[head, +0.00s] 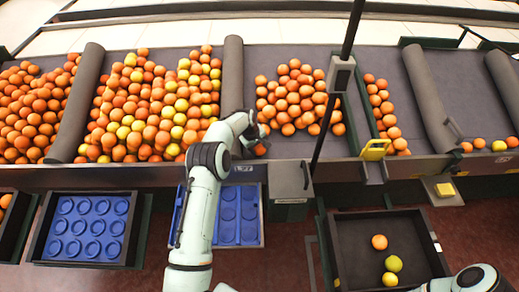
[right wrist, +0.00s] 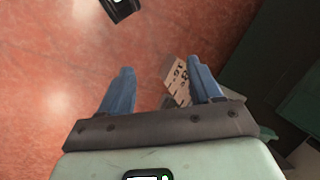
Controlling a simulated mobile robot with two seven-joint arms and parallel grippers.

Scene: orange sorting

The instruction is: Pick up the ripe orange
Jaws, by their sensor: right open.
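Many ripe oranges (head: 292,92) lie in a heap on the grey belt in the middle of the head view. One orange (head: 260,150) sits at the belt's near edge. My left gripper (head: 259,136) is right at this orange, its arm reaching up from below; its fingers are small and dark, and I cannot tell whether they touch or hold the orange. My right gripper (right wrist: 160,88) shows in the right wrist view with its two blue-grey fingers apart and nothing between them, above the reddish floor.
A blue tray (head: 226,234) with round hollows lies below the belt, partly behind my left arm; another blue tray (head: 89,228) is further left. A dark bin (head: 357,262) at the right holds three fruits. A dark post (head: 323,140) stands close right of my left gripper.

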